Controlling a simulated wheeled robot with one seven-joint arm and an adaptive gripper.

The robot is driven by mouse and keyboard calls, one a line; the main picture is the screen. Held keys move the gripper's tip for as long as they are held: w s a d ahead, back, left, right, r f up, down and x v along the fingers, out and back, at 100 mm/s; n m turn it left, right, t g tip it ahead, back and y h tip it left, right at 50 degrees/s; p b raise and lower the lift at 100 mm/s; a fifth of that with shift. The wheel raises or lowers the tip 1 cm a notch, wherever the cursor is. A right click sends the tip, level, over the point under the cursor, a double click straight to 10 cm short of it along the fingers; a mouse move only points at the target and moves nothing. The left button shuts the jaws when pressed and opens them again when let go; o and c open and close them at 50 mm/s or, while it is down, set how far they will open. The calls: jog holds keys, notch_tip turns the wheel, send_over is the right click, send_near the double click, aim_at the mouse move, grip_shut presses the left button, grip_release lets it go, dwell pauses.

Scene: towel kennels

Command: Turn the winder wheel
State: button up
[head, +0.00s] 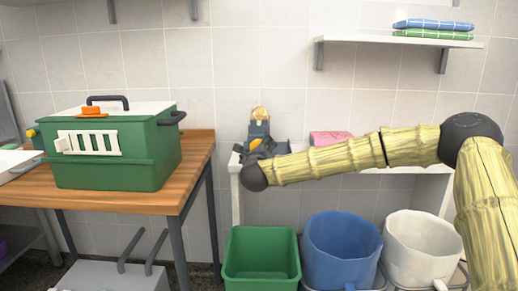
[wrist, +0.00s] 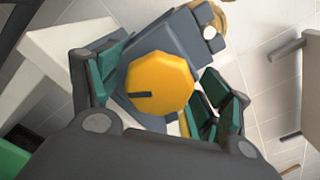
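The winder wheel (wrist: 158,84) is a yellow-orange many-sided disc with a dark slot mark, on the front of a blue-grey winder body (wrist: 185,38). In the head view the winder (head: 258,127) stands on a white bench behind my gripper (head: 258,152), and the orange wheel (head: 256,144) is partly hidden. In the wrist view my gripper (wrist: 162,84) is open, with one green-padded finger left of the wheel and one right of it. The wheel lies between them, with a visible gap on the left. Whether the right finger touches it I cannot tell.
A green kennel box (head: 110,172) stands on a wooden table (head: 185,190) at left. Green (head: 262,270), blue (head: 342,260) and white (head: 422,250) bins stand below the bench. A pink item (head: 330,137) lies behind my arm. Folded towels (head: 433,30) rest on a high shelf.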

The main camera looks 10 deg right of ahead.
jog(key=shift+a, duration=0.1)
jog(key=v, duration=1.2)
